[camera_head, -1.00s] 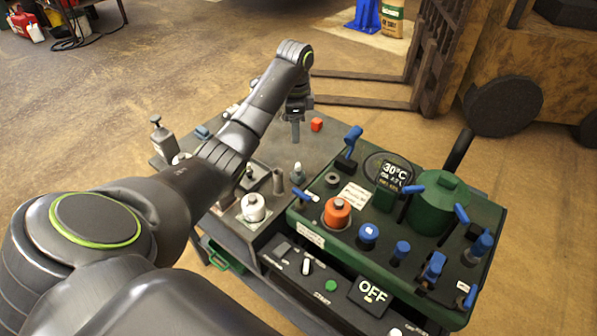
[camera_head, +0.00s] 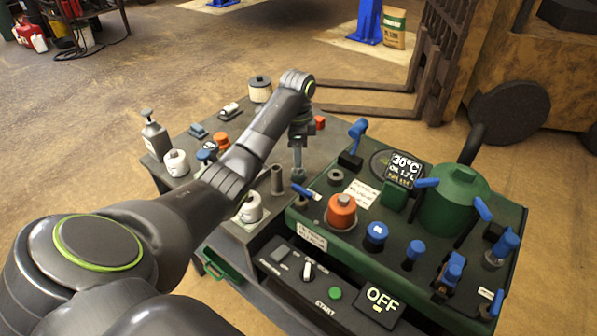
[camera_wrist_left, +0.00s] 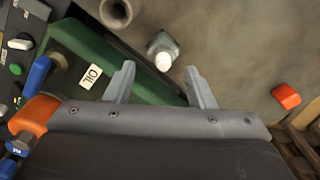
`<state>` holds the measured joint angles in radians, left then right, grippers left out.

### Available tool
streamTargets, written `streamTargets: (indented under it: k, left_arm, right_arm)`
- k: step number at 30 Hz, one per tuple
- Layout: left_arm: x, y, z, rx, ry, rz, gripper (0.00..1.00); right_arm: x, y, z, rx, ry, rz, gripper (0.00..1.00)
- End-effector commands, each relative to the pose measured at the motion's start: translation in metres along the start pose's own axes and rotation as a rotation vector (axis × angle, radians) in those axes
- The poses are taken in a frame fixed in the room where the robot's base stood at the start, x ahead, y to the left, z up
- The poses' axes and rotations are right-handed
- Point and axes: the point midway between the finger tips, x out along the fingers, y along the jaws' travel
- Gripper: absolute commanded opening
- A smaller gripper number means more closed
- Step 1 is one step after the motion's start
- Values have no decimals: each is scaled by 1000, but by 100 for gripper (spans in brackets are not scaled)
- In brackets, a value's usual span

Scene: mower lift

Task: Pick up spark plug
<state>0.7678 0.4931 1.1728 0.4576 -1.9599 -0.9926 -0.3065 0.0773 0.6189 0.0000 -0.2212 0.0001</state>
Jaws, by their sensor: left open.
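The spark plug (camera_head: 298,174), a small upright grey piece, stands on the grey table beside the green machine, just below my left gripper (camera_head: 297,148). In the left wrist view the spark plug (camera_wrist_left: 162,50) shows a white tip and a grey body, seen from above. There my left gripper (camera_wrist_left: 159,72) has its two fingers spread, with the plug's tip in line with the gap and nothing held between them. The plug's lower part is partly hidden in the head view. My right gripper is not in view.
A tube-like socket (camera_head: 277,180) stands left of the plug. The green machine (camera_head: 318,208) with blue levers and an orange cap (camera_head: 341,205) is close on the right. A red block (camera_head: 319,122) lies behind the gripper. White containers stand to the left.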

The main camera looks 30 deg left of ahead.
Motion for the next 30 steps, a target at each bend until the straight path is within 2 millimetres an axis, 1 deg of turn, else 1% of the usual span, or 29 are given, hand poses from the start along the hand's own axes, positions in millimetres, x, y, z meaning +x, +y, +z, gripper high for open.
streamTargets:
  k: [3, 6, 9, 12, 18, 27, 29, 30]
  left_arm:
    - [16, -2, 0, -1, -3, 6, 49]
    - [31, -4, -1, -1, -2, 5, 49]
    - [42, -4, -1, 0, -2, 3, 49]
    - [47, -4, -1, 1, -3, 2, 49]
    - [47, -4, -1, 1, -2, 1, 49]
    - [47, -4, -1, 1, -2, 1, 10]
    - [47, -4, -1, 1, -2, 1, 2]
    - [47, -4, -1, 1, -2, 1, 1]
  right_arm:
    - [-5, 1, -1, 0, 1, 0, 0]
    - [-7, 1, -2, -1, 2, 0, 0]
    - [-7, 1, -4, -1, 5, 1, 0]
    - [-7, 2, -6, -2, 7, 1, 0]
    - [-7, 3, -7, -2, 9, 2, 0]
    - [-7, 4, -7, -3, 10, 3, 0]
    - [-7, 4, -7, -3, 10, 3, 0]
    - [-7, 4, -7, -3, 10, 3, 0]
